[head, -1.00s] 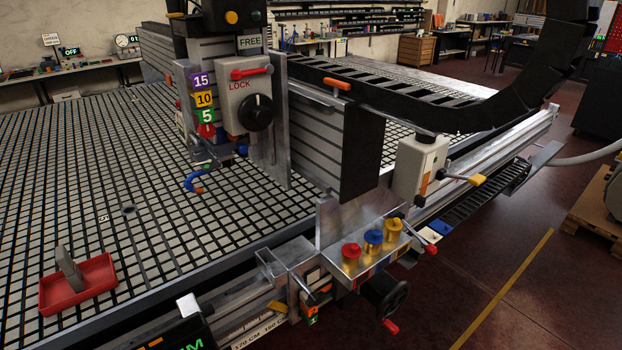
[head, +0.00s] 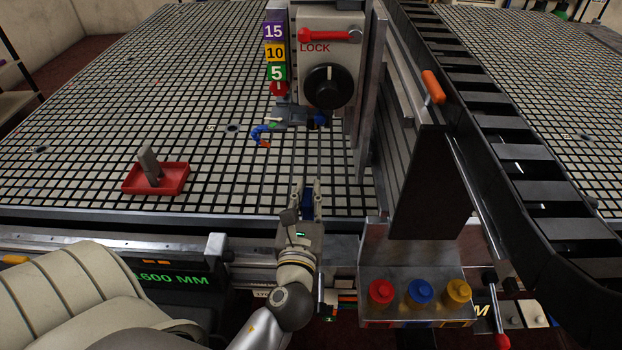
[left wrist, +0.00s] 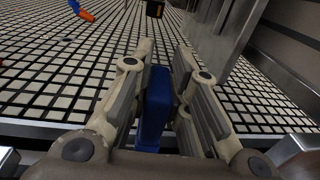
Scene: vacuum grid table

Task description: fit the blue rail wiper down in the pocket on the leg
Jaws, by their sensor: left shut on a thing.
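My left gripper (head: 307,186) is over the near edge of the grid table, pointing away from me. It is shut on the blue rail wiper (head: 307,204). In the left wrist view the wiper (left wrist: 154,108) is an upright blue block between the fingers of the gripper (left wrist: 168,62), which hide part of it. The gantry's leg (head: 416,245), with a bare metal plate, stands to the right of the gripper, apart from it. I cannot make out the pocket on it. My right gripper is not in view.
A metal box with red, blue and yellow knobs (head: 420,292) sits below the leg. The carriage with the LOCK lever (head: 328,60) and a blue hose (head: 262,134) are beyond the gripper. A red tray (head: 156,179) lies on the grid table (head: 90,130); grid around it is clear.

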